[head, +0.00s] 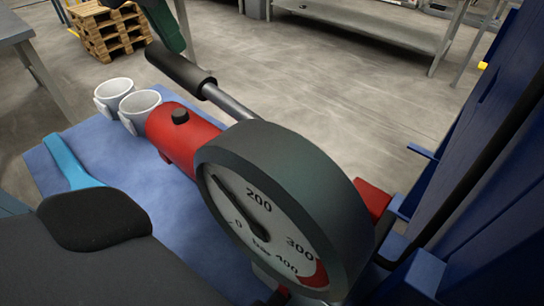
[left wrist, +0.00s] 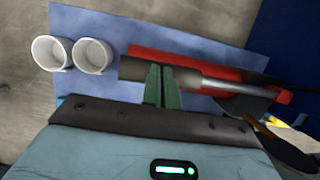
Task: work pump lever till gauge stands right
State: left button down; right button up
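The round gauge (head: 262,215) fills the middle of the head view. Its white dial is marked 0, 200, 300 and 400 bar, with a red zone near 400. The black needle points between 0 and 200. The pump lever has a black grip (head: 180,68) and a steel rod, raised above the red pump body (head: 182,132). The green fingers of my left gripper (left wrist: 160,84) are together, overlapping the grip in the left wrist view. At the top of the head view the green fingers (head: 167,28) meet the grip. Whether they touch cannot be told. My right gripper is not seen.
Two white cups (head: 126,102) stand beside the pump on a blue mat (head: 140,175). A light blue tool (head: 72,165) lies on the mat. The blue press frame (head: 480,150) rises at the right. A wooden pallet stack (head: 108,30) and a metal bench (head: 370,28) stand behind, with open floor between.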

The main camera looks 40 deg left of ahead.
pick_arm(q)
notch_tip(320, 180, down, 3)
jog(key=shift+a+r+b, duration=0.1)
jog(key=shift+a+b, duration=0.05)
jog(key=shift+b, duration=0.6)
jog(key=shift+s+r, duration=0.1)
jog(key=shift+r, duration=0.1)
jog(key=r+p, duration=0.2)
jog(key=r, duration=0.1)
jog(key=r+p, duration=0.1)
jog(key=shift+w+d+r+p, duration=0.2)
jog(key=shift+d+r+p, duration=0.15)
jog(key=shift+d, duration=0.05)
jog(key=r+p, duration=0.1)
jog(key=r, duration=0.1)
jog(key=d+r+p, duration=0.1)
jog(key=r+p, duration=0.1)
jog(key=r, duration=0.1)
jog(key=shift+w, duration=0.1)
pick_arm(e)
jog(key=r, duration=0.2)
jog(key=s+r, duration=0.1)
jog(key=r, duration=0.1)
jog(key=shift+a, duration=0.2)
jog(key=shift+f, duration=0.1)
